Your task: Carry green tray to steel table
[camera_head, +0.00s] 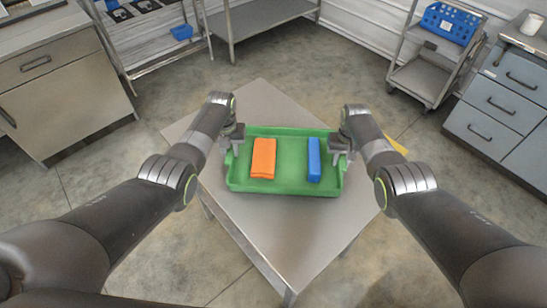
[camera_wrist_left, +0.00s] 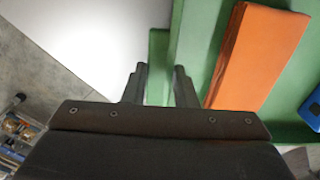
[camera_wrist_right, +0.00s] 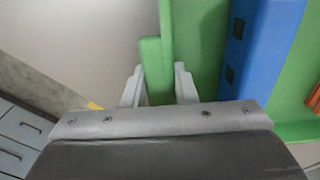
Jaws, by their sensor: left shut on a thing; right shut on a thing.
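The green tray (camera_head: 285,187) is over the middle of the steel table (camera_head: 285,232) in the head view. I cannot tell whether it rests on the top or hangs just above it. An orange block (camera_head: 263,158) and a blue block (camera_head: 314,160) lie inside it. My left gripper (camera_head: 232,146) is shut on the tray's left side; the left wrist view shows its fingers (camera_wrist_left: 160,85) around the tray edge. My right gripper (camera_head: 341,150) is shut on the tray's right side, and the right wrist view shows its fingers (camera_wrist_right: 158,85) around the edge.
A drawer cabinet (camera_head: 65,85) stands at the left. A shelf rack (camera_head: 270,18) is at the back. A cart with a blue bin (camera_head: 450,22) and a grey-blue drawer unit (camera_head: 505,105) stand at the right. A yellow thing (camera_head: 396,146) shows by the table's right edge.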

